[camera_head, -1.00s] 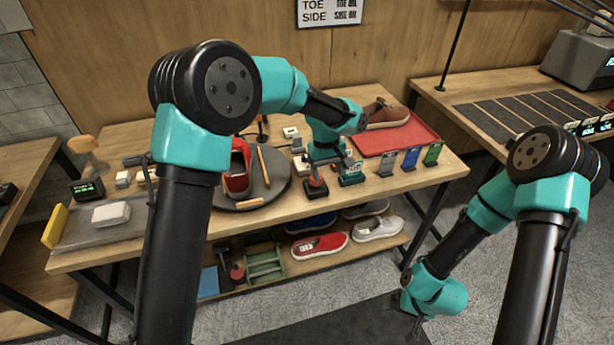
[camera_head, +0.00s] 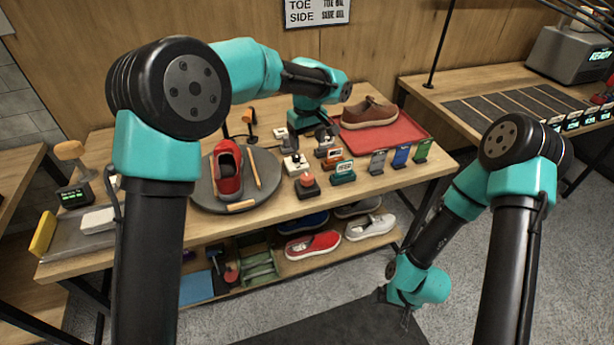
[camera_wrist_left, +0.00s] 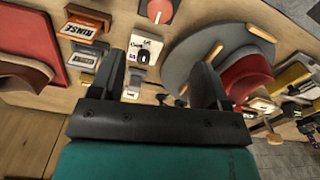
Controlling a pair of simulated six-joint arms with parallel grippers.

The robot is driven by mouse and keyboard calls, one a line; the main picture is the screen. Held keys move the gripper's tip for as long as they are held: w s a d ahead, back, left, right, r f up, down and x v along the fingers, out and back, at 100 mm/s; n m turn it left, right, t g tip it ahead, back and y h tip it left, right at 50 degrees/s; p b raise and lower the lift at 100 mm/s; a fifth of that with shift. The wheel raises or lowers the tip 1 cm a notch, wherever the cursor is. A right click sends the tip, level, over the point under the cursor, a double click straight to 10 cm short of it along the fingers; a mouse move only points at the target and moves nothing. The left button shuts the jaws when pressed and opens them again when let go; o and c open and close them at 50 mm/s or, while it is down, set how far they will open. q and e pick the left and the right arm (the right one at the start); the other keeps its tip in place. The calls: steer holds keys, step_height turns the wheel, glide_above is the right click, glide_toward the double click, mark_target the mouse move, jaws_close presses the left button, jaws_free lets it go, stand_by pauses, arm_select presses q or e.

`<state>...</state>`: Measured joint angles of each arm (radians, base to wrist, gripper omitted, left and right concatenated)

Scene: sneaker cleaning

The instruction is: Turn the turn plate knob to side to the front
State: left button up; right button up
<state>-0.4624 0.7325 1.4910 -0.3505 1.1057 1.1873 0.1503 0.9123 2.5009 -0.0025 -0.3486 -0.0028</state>
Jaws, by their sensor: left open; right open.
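The turn plate knob is a small dark knob on a white box (camera_wrist_left: 146,48) with printed labels. In the left wrist view it lies ahead of my left gripper, between the finger lines and apart from them. In the head view the white box (camera_head: 295,164) stands just right of the round grey turn plate (camera_head: 207,196). The plate carries a red sneaker (camera_head: 229,178). My left gripper (camera_head: 323,138) is open and empty, above the table behind the white box. Its two dark fingers (camera_wrist_left: 150,80) are spread. My right gripper (camera_head: 405,318) hangs low in front of the table. The knob's exact setting is too small to read.
A red button box (camera_head: 307,186) stands in front of the white box. An orange RINSE sign (camera_wrist_left: 83,29) and other small blocks are close by. A red tray (camera_head: 409,127) with a brown shoe is at the back right. Wooden-handled tools lie on the plate.

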mark_target(307, 176)
arm_select(q)
step_height(307, 176, down, 14)
steer(key=shift+f, duration=0.2)
stand_by(0.4)
steer(key=c, duration=0.9)
